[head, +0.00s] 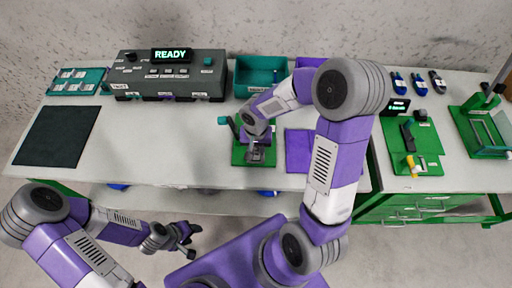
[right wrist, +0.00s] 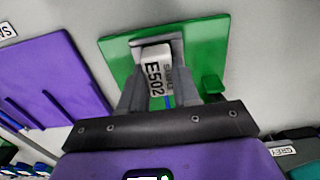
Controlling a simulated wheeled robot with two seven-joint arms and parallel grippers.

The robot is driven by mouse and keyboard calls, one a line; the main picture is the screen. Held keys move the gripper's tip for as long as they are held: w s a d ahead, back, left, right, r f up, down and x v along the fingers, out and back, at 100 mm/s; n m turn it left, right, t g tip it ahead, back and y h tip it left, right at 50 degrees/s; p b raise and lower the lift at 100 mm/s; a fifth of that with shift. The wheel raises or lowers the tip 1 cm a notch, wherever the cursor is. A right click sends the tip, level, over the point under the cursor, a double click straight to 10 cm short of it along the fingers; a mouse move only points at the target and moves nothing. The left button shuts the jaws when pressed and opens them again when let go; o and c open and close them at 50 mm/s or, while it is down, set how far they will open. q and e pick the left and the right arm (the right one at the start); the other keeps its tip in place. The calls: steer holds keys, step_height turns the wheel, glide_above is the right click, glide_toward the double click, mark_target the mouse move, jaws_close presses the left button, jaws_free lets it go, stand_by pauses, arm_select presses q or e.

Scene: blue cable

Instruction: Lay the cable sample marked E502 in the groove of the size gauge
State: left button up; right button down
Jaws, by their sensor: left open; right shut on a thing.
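The cable sample's white tag marked E502 (right wrist: 154,72) is between the fingers of my right gripper (right wrist: 160,85), with a short blue piece of cable showing near it. My right gripper (head: 257,158) is shut on the sample over a green plate (head: 240,157), which looks like the size gauge's base. The plate also shows in the right wrist view (right wrist: 115,50). The fingers and tag hide the groove, so I cannot tell whether the cable touches it. My left gripper (head: 186,236) is open and empty, in front of the table and away from the gauge.
A purple mat (head: 298,150) lies right of the gauge. A grey console reading READY (head: 170,75) and a teal bin (head: 260,70) stand behind. A dark mat (head: 57,136) lies at left. A green fixture (head: 430,140) is at right. The table's front left is clear.

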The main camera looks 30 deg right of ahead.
steer(key=shift+f+b, duration=0.4)
steer(key=shift+f, duration=0.05)
stand_by(0.4)
steer(key=c, duration=0.7)
jaws_free()
steer(key=shift+c, duration=0.2)
steer(key=shift+r+p, duration=2.95)
steer(key=shift+r, duration=1.1)
